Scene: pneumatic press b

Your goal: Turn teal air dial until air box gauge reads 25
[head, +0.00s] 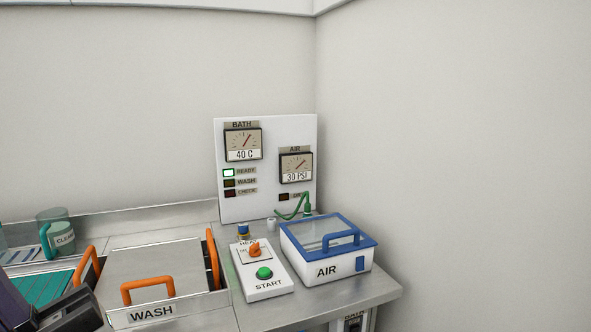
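The air gauge (296,166) hangs on the right side of the white upright panel and reads 30 PSI, with its needle tilted to the upper right. The white air box (323,268) with a blue-framed clear lid stands on the counter below it, lid down. A green hose (291,214) curves up behind the box to a green fitting. I cannot make out a teal air dial.
The bath gauge (243,144) reads 40 C, above a lit READY lamp (229,173). A control box (262,272) with an orange knob and green START button stands left of the air box. The wash lid (158,268) has orange handles. A teal-handled beaker (60,232) stands far left.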

